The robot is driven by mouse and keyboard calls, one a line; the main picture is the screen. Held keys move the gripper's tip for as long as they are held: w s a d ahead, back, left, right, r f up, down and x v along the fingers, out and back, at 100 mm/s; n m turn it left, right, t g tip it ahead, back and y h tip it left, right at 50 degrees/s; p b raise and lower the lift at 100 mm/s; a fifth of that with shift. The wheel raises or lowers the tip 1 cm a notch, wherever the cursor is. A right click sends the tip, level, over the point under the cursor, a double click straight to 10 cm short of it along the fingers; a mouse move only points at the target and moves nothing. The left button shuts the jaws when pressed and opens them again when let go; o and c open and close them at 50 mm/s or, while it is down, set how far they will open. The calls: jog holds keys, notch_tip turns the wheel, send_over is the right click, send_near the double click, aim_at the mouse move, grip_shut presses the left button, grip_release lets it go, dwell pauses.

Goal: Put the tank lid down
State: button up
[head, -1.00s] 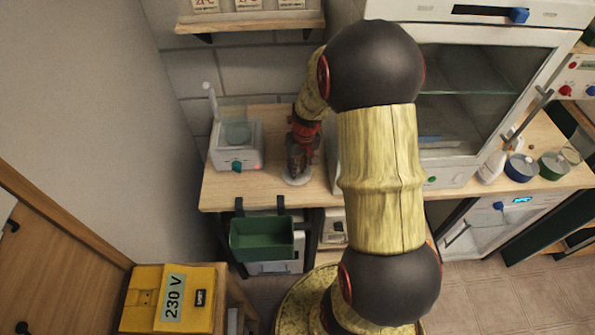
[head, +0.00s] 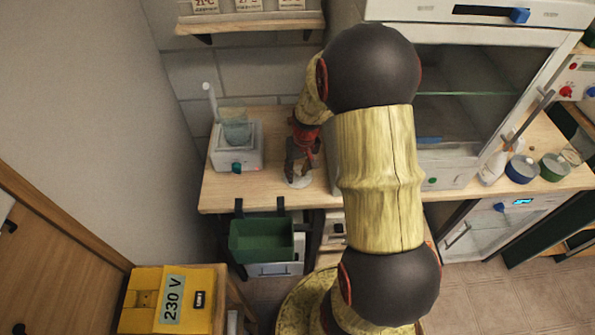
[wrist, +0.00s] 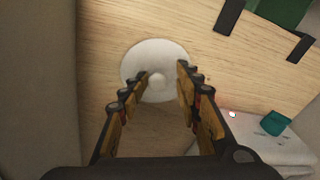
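The tank lid (head: 299,182) is a white round disc lying flat on the wooden bench top. In the wrist view the lid (wrist: 158,56) shows a small round knob at its middle. My gripper (head: 299,172) is just above the lid. In the wrist view my gripper (wrist: 163,76) has its fingers spread apart, with the knob seen between them and clear space on both sides. A clear glass vessel (head: 237,126) stands on a white device (head: 236,157) with a teal knob, left of the lid.
A green bin (head: 262,240) hangs from the bench's front edge by dark hooks. A glass-fronted cabinet (head: 465,95) stands right of my arm. A shelf (head: 250,21) is on the wall above. Bare bench top (head: 228,195) lies left of the lid.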

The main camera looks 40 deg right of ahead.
aim_at(301, 179)
notch_tip(301, 179, up, 12)
jog(key=s+p, duration=0.2)
jog(key=p, duration=0.1)
jog(key=s+a+r+n+t, duration=0.2)
jog(key=s+a+r, duration=0.1)
jog(key=a+r, duration=0.95)
jog(key=s+a+r+n+t, duration=0.1)
jog(key=s+a+r+t, duration=0.1)
jog(key=s+a+r, duration=0.4)
jog(key=s+a, duration=0.3)
jog(key=s, duration=0.2)
jog(key=shift+a+r+n, duration=0.3)
jog(key=shift+a+r, duration=0.05)
jog(key=shift+a, duration=0.05)
